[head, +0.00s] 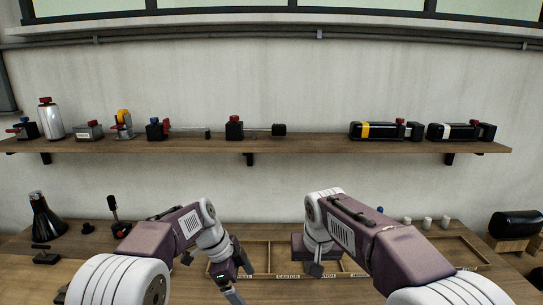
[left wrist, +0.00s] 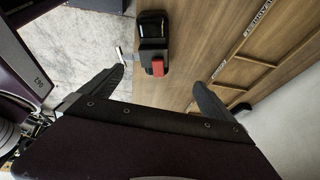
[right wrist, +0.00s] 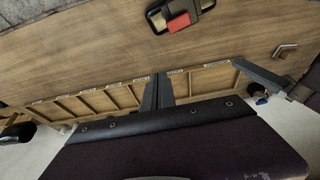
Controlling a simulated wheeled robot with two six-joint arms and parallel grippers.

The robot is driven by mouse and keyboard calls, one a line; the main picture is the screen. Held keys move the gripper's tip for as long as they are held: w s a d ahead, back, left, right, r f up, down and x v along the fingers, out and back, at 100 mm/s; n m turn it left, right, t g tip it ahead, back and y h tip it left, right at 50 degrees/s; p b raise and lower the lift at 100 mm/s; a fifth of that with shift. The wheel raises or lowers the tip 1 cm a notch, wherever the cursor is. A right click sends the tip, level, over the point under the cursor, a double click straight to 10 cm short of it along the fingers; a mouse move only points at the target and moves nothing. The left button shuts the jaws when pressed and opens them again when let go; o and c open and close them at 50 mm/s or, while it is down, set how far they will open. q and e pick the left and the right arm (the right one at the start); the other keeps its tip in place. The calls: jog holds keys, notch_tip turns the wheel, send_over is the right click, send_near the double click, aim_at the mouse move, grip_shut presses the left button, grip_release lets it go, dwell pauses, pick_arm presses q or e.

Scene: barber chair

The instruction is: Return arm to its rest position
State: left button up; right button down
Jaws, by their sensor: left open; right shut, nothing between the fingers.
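My left arm (head: 175,233) and right arm (head: 358,225) both reach over the wooden workbench in the head view. My left gripper (head: 236,268) hangs over the left part of a labelled wooden tray. In the left wrist view its fingers (left wrist: 158,78) are spread wide with nothing held. My right gripper (head: 316,268) is over the tray's middle, partly hidden by its own wrist.
The shallow divided tray (head: 290,276) lies across the bench. A black flask (head: 42,215) and a lever stand (head: 116,215) are at the left. White cups (head: 426,222) and a black cylinder (head: 515,224) are at the right. A shelf (head: 300,145) above holds several devices.

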pick_arm(q)
jog(key=s+a+f+n+y, duration=0.2)
jog(key=s+a+f+n, duration=0.3)
jog(key=s+n, duration=0.4)
jog(key=s+a+f+n+y, duration=0.2)
jog(key=s+a+f+n, duration=0.3)
jog(key=s+n, duration=0.4)
jog(key=shift+s+a+f+t, duration=0.35)
jog(key=shift+s+a+t, duration=0.05)
jog(key=shift+s, duration=0.45)
pick_arm(e)
jog(key=s+d+f+g, duration=0.1)
jog(key=s+d+f, duration=0.3)
jog(key=s+f, duration=0.4)
jog(key=s+d+f+g, duration=0.1)
jog(key=s+d+f, duration=0.3)
jog(key=s+f, duration=0.4)
jog(key=s, duration=0.4)
jog(key=shift+s+f+g, duration=0.15)
jog(key=shift+f+g, duration=0.15)
jog(key=shift+g, duration=0.1)
pick_arm(q)
jog(key=shift+s, duration=0.15)
pick_arm(e)
jog(key=shift+s, duration=0.15)
